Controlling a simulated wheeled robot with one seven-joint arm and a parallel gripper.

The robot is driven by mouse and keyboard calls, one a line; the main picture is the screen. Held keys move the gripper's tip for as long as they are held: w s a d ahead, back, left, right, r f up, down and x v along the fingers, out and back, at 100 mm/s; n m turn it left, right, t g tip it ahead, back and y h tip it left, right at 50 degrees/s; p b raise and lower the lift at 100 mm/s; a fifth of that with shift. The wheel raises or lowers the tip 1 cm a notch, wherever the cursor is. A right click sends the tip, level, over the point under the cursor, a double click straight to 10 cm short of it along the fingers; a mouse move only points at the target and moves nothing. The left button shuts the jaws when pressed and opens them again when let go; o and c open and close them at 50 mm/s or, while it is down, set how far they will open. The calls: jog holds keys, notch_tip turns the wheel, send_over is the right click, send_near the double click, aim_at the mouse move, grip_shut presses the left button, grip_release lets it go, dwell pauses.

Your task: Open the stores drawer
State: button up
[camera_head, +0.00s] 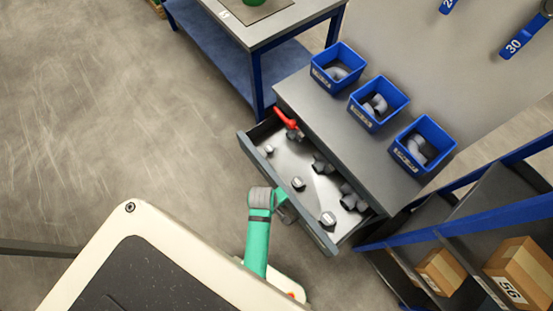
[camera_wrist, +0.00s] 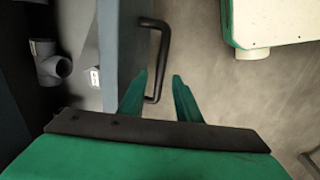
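The stores drawer (camera_head: 318,234) stands pulled out from under the grey counter, showing grey pipe fittings and a red-handled valve (camera_head: 286,119) inside. In the wrist view its front panel (camera_wrist: 122,45) runs down the left of centre, with a dark bar handle (camera_wrist: 164,50) on it. My gripper (camera_wrist: 159,76) is open at the lower end of the handle. The fingers are apart, and the handle's lower end shows between them; I cannot tell whether they touch it. In the head view my wrist hides the handle and most of the gripper.
Three blue bins (camera_head: 338,67) of fittings stand on the counter (camera_head: 318,103). A blue-framed workbench (camera_head: 290,22) is beyond the drawer. A shelf rack with cardboard boxes (camera_head: 522,270) is at the right. The floor (camera_head: 90,110) left of the drawer is clear.

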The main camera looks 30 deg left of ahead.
notch_tip(320, 180, up, 8)
jog(key=s, duration=0.1)
jog(key=shift+s+a+r, duration=0.15)
jog(key=shift+s+a, duration=0.15)
jog(key=shift+a, duration=0.05)
jog(key=shift+d, duration=0.1)
dwell(0.3)
jog(key=s+d+r+m+t, duration=0.4)
jog(key=d+r+m+t, duration=0.2)
jog(key=r, duration=0.5)
jog(key=s+d+r+m+t, duration=0.4)
jog(key=d+r+m+t, duration=0.3)
jog(key=r, duration=0.5)
jog(key=shift+d+r+m+y, duration=0.15)
jog(key=shift+d+m+y, duration=0.25)
jog(key=shift+d, duration=0.4)
